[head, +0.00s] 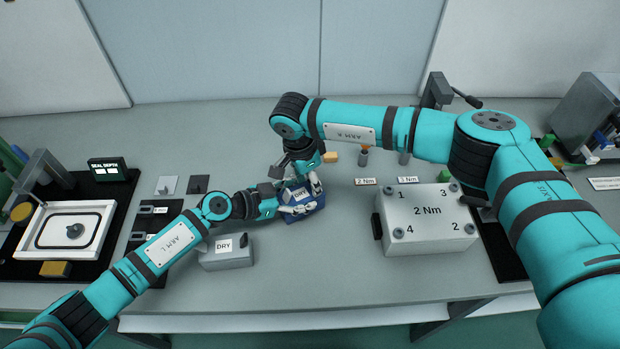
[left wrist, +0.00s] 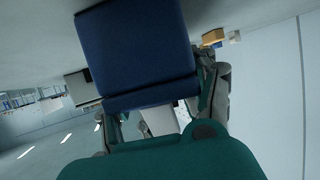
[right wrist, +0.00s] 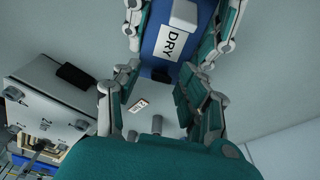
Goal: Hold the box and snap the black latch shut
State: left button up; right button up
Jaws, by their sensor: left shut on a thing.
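A blue box (head: 304,212) with a white label sits in the middle of the bench, partly covered by my grippers. My left gripper (head: 287,203) is shut on it from the left; the box fills much of the left wrist view (left wrist: 135,50). My right gripper (head: 306,180) points down over the box from above. In the right wrist view its fingers (right wrist: 180,45) stand apart on either side of the box, whose label (right wrist: 174,42) reads DRY. A small dark piece (right wrist: 161,76) shows at the box's edge there; I cannot tell whether it is the black latch or its position.
A grey box (head: 226,257) labelled DRY stands just in front of my left gripper. A 2 Nm panel block (head: 425,222) stands to the right, near my right arm. A framed seal fixture (head: 62,232) is at the left. The bench's front middle is clear.

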notch_tip(320, 180, up, 8)
jog(key=a, duration=0.1)
jog(key=shift+s, duration=0.3)
jog(key=shift+a+f, duration=0.1)
dwell(0.4)
pick_arm(q)
jog(key=o, duration=1.7)
